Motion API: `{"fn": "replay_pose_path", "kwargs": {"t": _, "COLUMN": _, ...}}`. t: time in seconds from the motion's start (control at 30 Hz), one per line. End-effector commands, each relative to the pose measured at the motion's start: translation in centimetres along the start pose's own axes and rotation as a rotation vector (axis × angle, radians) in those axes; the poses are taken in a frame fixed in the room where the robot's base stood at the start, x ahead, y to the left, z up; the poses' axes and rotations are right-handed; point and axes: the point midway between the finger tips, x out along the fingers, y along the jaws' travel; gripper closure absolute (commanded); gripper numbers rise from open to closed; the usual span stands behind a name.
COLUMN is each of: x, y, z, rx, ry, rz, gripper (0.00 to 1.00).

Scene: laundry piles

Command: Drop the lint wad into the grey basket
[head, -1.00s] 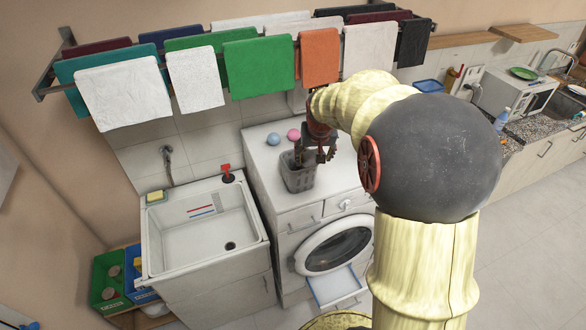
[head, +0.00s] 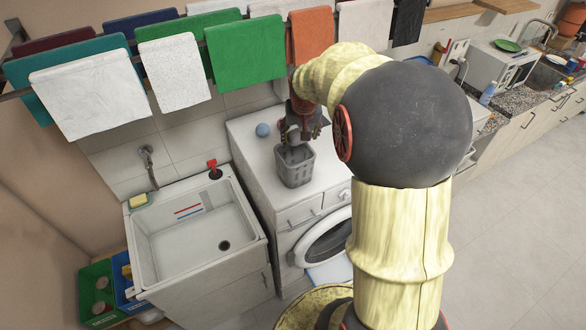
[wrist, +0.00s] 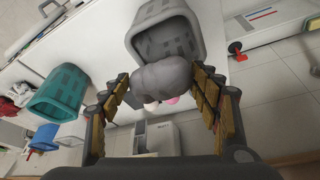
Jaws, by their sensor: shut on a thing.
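The lint wad (wrist: 160,77) is a grey, lumpy clump in the wrist view, between the two padded fingers of my gripper (wrist: 158,88). My gripper is shut on it. The grey basket (head: 297,176) stands upright on top of the white washing machine (head: 246,145). In the head view my gripper (head: 299,132) is at the basket's far rim, above it in the picture. In the wrist view the basket's open mouth lies just beyond the wad, and the wad overlaps its near rim. I cannot tell how high the wad is above the rim.
A blue ball (head: 262,129) sits behind the basket. A pink ball (wrist: 172,99) is mostly hidden by the wad. A teal basket (wrist: 58,97) stands off to the left in the wrist view. A sink (head: 190,240) is left of the machine, and towels (head: 246,52) hang above.

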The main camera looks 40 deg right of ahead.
Motion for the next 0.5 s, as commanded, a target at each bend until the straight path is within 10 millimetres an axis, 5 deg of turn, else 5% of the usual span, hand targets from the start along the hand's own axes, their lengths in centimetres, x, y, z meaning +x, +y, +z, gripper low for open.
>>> {"fn": "replay_pose_path", "kwargs": {"t": 0.47, "x": 1.7, "y": 0.0, "z": 0.7, "rx": 0.000, "ry": 0.001, "rz": 0.000, "gripper": 0.47}}
{"fn": "replay_pose_path", "kwargs": {"t": 0.5, "x": 1.7, "y": 0.0, "z": 0.7, "rx": 0.000, "ry": 0.001, "rz": 0.000, "gripper": 0.36}}
